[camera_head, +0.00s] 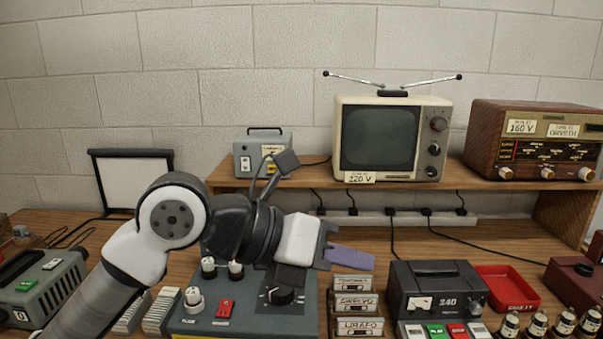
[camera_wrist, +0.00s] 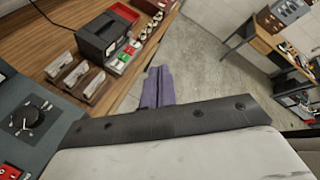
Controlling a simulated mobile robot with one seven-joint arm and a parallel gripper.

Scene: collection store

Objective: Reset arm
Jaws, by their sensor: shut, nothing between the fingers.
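My arm reaches in from the lower left in the head view, with its wrist bent over the blue-grey control box. My gripper (camera_head: 350,259) has purple fingers and points right, above the cassette rack. The fingers also show in the wrist view (camera_wrist: 158,86), side by side and closed together. Nothing is between them. In the wrist view they appear over the table edge and the floor beyond. My wrist hides part of the control box (camera_head: 248,324) and its black dial (camera_head: 280,295).
Labelled cassettes (camera_head: 357,304) and a black meter unit (camera_head: 436,287) stand close to the gripper. A red tray (camera_head: 506,289) is further right. A shelf (camera_head: 470,188) behind carries a television (camera_head: 392,138) and a wooden radio (camera_head: 538,140). Several bottles (camera_head: 537,323) stand front right.

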